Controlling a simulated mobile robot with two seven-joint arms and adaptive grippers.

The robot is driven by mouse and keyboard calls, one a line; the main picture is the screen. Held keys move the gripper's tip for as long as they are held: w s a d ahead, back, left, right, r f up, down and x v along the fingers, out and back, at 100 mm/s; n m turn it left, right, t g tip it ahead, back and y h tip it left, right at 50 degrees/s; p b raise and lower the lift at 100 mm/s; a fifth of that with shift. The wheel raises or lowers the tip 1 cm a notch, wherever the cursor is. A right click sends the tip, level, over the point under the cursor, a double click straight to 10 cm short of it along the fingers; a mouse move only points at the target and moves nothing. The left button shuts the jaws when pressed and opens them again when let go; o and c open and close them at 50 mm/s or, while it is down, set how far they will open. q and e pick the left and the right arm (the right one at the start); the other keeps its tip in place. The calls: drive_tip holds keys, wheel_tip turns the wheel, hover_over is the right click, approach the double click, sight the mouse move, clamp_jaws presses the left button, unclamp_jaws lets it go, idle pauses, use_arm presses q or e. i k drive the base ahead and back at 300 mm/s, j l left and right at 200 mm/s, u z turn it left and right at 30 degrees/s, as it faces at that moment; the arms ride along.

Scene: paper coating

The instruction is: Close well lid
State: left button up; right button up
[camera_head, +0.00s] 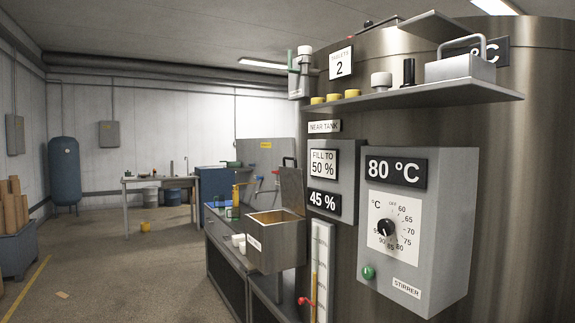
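A metal box-shaped well (285,254) stands on the bench beside the big steel tank, with a small white label on its front. Its top is open and a brownish inside shows. Its lid (292,188) stands raised, about upright, at the right rear edge of the well, with a dark handle at its upper edge. What is inside the well is hard to make out. Neither of my grippers is in this view.
The steel tank (520,200) fills the right side. A grey control box (448,240) and a shelf (430,95) stick out from it. White cups (238,241) stand left of the well. Open floor (130,270) lies to the left.

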sight(293, 195)
drive_tip(key=i+z, duration=0.35)
drive_tip(key=i+j+z, duration=0.4)
drive_tip(key=j+z, duration=0.25)
drive_tip(key=i+j, duration=0.15)
drive_tip(key=j, duration=0.25)
drive_tip(key=i+j+z, duration=0.1)
drive_tip(key=j, duration=0.25)
drive_tip(key=i+j, duration=0.2)
drive_tip(key=j, duration=0.2)
drive_tip(key=i+j+z, duration=0.1)
drive_tip(key=j, duration=0.3)
drive_tip(key=i+j, duration=0.15)
drive_tip(key=j, duration=0.25)
